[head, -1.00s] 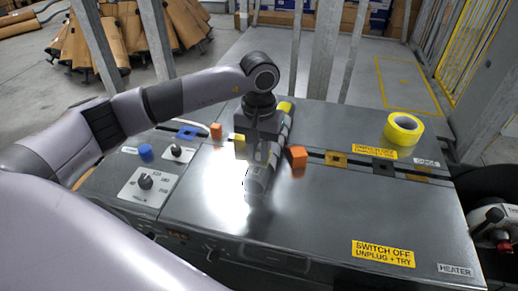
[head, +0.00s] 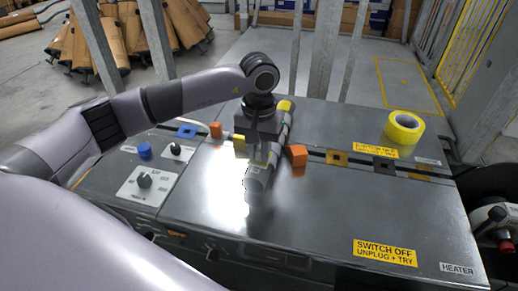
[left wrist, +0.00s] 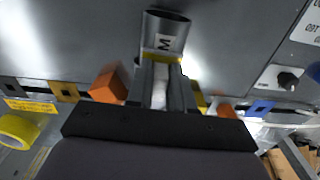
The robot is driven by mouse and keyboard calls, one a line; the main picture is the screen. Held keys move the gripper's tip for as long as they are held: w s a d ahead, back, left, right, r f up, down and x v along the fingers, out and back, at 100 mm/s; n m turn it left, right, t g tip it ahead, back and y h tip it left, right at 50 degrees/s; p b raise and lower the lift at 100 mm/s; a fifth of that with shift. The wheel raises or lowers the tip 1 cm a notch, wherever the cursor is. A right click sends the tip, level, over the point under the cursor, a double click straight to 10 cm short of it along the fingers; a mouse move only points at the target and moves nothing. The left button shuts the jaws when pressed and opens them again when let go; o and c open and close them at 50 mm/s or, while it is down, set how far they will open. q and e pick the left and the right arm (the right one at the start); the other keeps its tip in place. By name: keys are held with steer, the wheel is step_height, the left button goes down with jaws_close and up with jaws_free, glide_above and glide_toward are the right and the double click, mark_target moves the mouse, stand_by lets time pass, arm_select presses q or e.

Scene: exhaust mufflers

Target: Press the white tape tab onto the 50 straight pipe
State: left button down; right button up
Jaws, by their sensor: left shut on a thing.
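The straight pipe (head: 257,181) is a grey tube lying lengthwise on the grey bench top, with a yellow part (head: 286,106) at its far end. In the left wrist view its open near end (left wrist: 166,20) shows, with a white label marked "M" and a yellow band. My left gripper (head: 262,160) points down over the pipe. In the left wrist view its fingers (left wrist: 160,90) are shut on a small white piece (left wrist: 160,86), which looks like the tape tab, close to the yellow band. Whether the tab touches the pipe is hidden. My right gripper is out of view.
An orange block (head: 296,155) sits just right of the pipe, and another (head: 216,130) stands to its left. A yellow tape roll (head: 404,128) lies at the back right. Knobs (head: 145,181) stand on the left side. The front right bench top is mostly clear.

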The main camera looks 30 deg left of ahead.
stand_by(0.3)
arm_select(q)
steer(key=shift+r+p, duration=2)
steer(key=shift+r, duration=1.5)
steer(key=shift+d, duration=0.1)
